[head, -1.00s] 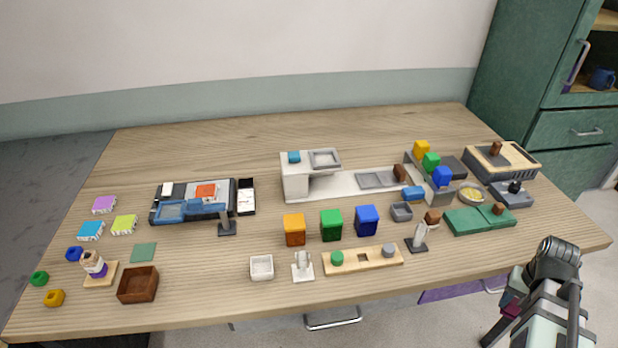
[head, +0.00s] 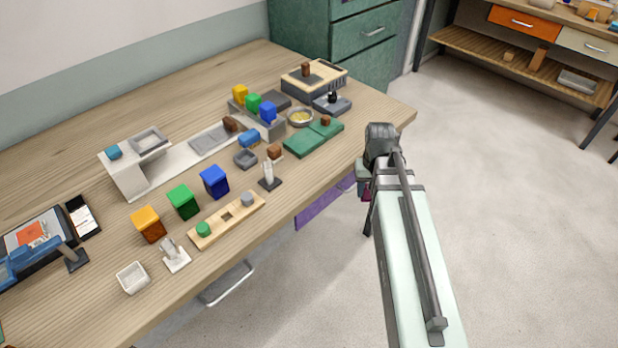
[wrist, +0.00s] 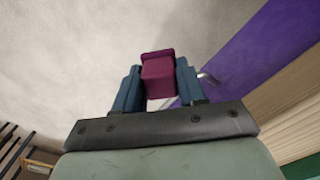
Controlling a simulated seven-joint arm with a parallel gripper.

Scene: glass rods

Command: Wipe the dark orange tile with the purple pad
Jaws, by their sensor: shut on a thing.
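My gripper (wrist: 158,88) is shut on a dark magenta block (wrist: 159,78), which sits between its two blue fingers. I cannot tell whether this block is the purple pad. In the head view my gripper (head: 363,185) hangs off the table's front right edge, clear of the tabletop, with the block partly hidden by my arm. An orange-red tile (head: 28,235), which may be the dark orange one, lies in a dark-framed tray at the far left, far from my gripper. No other purple pad shows on the visible tabletop.
The wooden table (head: 330,172) holds orange, green and blue blocks near its front, a wooden strip (head: 226,222), a green board (head: 306,143) and a pale stand (head: 127,178). A purple drawer front (head: 318,207) is below. Open floor lies right.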

